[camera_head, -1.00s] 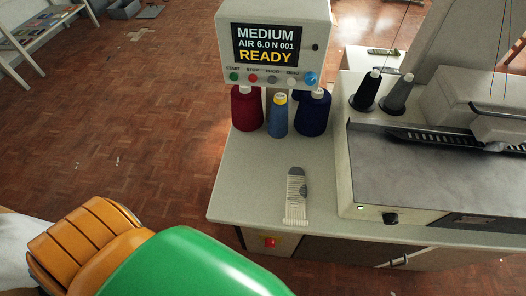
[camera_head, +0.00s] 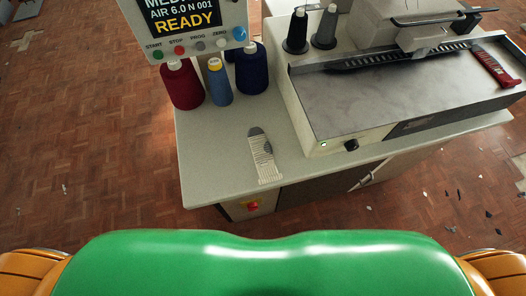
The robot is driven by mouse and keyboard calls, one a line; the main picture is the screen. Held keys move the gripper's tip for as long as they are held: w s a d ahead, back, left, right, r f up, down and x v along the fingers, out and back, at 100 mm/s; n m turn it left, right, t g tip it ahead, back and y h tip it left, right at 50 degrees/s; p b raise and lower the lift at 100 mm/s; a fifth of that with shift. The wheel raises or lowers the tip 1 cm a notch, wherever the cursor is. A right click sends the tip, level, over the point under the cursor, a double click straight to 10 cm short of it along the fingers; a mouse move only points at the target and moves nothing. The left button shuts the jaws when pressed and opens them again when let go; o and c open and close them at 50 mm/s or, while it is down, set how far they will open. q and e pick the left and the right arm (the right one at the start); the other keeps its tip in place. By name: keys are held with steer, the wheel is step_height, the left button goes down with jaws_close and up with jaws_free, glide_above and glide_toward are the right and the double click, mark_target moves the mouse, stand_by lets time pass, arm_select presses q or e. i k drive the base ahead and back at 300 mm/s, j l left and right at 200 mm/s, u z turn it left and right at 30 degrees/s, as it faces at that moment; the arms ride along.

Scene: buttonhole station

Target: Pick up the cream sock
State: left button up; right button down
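The cream sock (camera_head: 264,158), with thin stripes and grey patches at its upper end and right side, lies flat on the pale worktable (camera_head: 215,172) near its front edge. It lies left of the sewing machine and in front of the thread cones. My green body fills the bottom of the picture, with orange parts at both lower corners. Neither gripper shows in the head view.
Red (camera_head: 182,84), light blue (camera_head: 219,82) and dark blue (camera_head: 252,68) thread cones stand behind the sock, under the control box (camera_head: 190,24). The sewing machine (camera_head: 400,90) fills the right side. A red-handled object (camera_head: 493,67) lies on it. Scraps litter the floor at right.

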mark_target(262, 150)
steer(key=l+u, duration=0.3)
steer(key=l, duration=0.15)
steer(key=l+u, duration=0.3)
steer(key=k+l+u, duration=0.25)
steer(key=l, duration=0.25)
steer(key=l+u, duration=0.3)
steer(key=l, duration=0.15)
